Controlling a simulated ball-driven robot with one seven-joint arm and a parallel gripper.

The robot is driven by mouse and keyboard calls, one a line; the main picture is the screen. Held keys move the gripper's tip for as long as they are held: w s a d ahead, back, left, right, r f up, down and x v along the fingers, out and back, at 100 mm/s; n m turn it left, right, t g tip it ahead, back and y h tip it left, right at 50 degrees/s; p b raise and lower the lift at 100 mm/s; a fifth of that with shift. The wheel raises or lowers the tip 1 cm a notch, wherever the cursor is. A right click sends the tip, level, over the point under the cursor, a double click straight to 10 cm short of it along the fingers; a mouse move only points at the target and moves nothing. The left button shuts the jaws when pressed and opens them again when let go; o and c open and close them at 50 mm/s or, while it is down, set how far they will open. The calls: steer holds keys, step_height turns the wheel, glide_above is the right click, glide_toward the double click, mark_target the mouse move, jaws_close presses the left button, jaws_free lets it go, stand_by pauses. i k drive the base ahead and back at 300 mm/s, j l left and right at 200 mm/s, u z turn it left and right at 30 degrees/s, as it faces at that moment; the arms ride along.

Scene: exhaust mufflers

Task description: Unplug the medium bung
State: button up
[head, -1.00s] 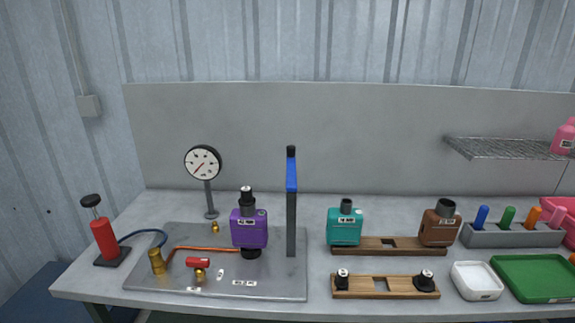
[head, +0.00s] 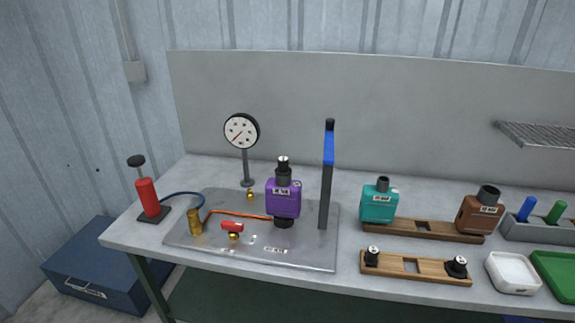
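A purple muffler (head: 284,199) stands upright on the metal plate (head: 300,256), with a black bung (head: 283,175) with a silver top in its upper neck. Two more black bungs sit in the front wooden rack: a smaller one (head: 372,256) at its left end and a wider one (head: 456,266) at its right end. The space between them is empty. By size, the bung in the purple muffler looks like the medium one; its label is too small to read. My gripper is not in view.
A teal muffler (head: 378,204) and a brown muffler (head: 479,214) stand on the rear wooden rack (head: 423,231). A blue-topped post (head: 327,175) rises just right of the purple muffler. A gauge (head: 241,131), red pump (head: 147,197) and red-handled valve (head: 232,227) are left of it.

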mark_target(283, 170)
steer(key=i+j+z, duration=0.45)
steer(key=j, duration=1.9)
steer(key=j+z, duration=0.5)
steer(key=j, duration=1.85)
steer(key=k, duration=0.05)
